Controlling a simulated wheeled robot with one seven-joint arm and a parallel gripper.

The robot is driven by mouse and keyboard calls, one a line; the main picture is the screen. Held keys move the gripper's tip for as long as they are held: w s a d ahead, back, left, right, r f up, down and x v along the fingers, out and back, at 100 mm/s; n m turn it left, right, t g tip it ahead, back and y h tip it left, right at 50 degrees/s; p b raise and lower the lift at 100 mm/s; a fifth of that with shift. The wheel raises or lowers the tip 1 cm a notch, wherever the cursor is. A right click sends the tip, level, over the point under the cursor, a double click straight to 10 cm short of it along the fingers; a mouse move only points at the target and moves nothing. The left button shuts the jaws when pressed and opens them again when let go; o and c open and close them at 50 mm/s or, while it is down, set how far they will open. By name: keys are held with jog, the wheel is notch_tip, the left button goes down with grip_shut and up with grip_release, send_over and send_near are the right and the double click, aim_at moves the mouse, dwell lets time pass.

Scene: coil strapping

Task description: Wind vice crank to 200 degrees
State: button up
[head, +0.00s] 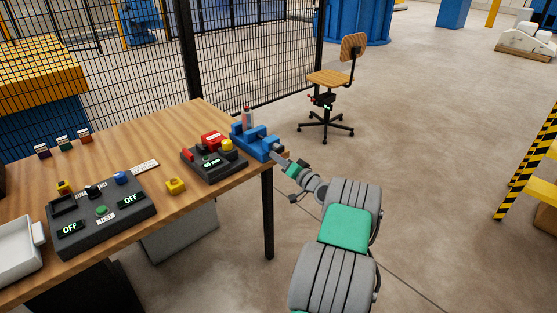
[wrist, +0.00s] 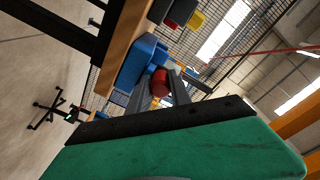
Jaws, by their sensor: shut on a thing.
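A blue vice (head: 256,141) sits at the right end of the wooden table (head: 168,139). My gripper (head: 281,158) reaches up to the vice from the right, just past the table edge. In the wrist view the blue vice (wrist: 138,62) is straight ahead, with a round red knob (wrist: 160,82) on its near side. My gripper (wrist: 162,88) is shut on this red knob, which looks like the crank's handle. The crank arm is mostly hidden by the fingers, and its angle cannot be read.
A dark control box (head: 212,160) with red and yellow buttons stands left of the vice. A larger panel (head: 101,213) with two OFF displays is nearer. A chair (head: 329,82) stands beyond the table. The floor to the right is open.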

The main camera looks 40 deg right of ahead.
grip_shut()
jog(key=shift+f+b, duration=0.15)
jog(key=shift+b, duration=0.2)
jog(key=f+n+b, duration=0.2)
jog(key=n+b, duration=0.1)
jog(key=b, duration=0.3)
jog(key=shift+b, duration=0.3)
jog(key=d+n+b, duration=0.1)
jog(key=n+b, duration=0.3)
jog(key=b, duration=0.3)
jog(key=d+f+n+b, duration=0.1)
jog(key=n+b, duration=0.2)
jog(key=b, duration=0.5)
jog(key=d+f+n+b, duration=0.1)
jog(key=n+b, duration=0.3)
jog(key=b, duration=0.3)
jog(key=shift+f+n+t+y, duration=0.15)
jog(key=shift+n+t+y, duration=0.15)
